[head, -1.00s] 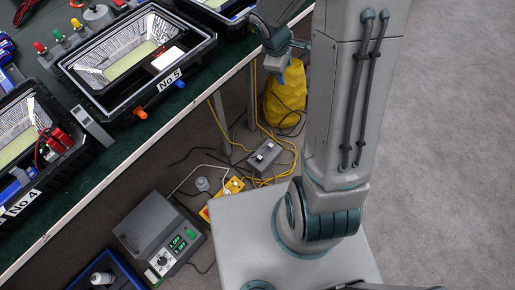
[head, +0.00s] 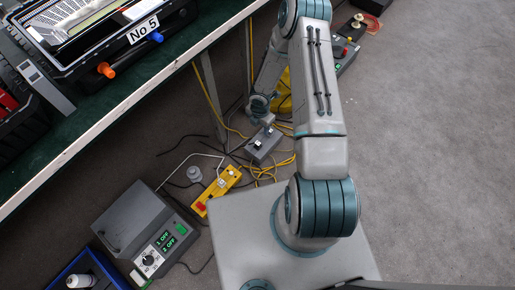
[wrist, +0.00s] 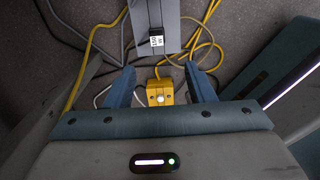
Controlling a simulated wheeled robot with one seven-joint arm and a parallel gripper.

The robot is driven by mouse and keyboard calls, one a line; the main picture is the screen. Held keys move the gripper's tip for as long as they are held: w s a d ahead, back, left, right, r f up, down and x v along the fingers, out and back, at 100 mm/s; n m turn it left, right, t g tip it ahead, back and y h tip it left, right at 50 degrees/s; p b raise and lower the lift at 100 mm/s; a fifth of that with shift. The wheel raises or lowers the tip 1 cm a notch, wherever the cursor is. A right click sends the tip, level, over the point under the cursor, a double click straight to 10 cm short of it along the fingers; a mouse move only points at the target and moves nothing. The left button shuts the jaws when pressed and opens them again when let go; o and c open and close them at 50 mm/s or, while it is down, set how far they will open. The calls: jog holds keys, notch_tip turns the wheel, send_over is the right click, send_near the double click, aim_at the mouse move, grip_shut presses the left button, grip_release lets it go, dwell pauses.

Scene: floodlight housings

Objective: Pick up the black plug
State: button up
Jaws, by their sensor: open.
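The black plug (wrist: 157,42) shows at the top middle of the wrist view. In the head view the grey box (head: 263,146) lies on the floor beside the table leg; the plug is too small to make out surely there. My gripper (wrist: 160,70) is open and empty, its two blue fingers apart. The plug is beyond the fingertips, roughly centred between them.
A yellow power strip (head: 217,191) with a white plug lies near the grey box. Yellow, black and white cables tangle around them. A grey power unit (head: 150,235) stands in front. The table edge (head: 150,105) and table leg (head: 213,95) are close on the left. Open floor lies right.

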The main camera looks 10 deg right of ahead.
jog(key=b, duration=0.3)
send_over(258, 143)
jog(key=f, duration=0.9)
jog(key=shift+s+d, duration=0.15)
jog(key=shift+d, duration=0.15)
jog(key=f+b, duration=0.1)
jog(key=f, duration=0.2)
jog(key=f+b, duration=0.1)
jog(key=f, duration=0.1)
jog(key=shift+a+f+b, duration=0.15)
jog(key=shift+a+b, duration=0.15)
jog(key=c, duration=1.1)
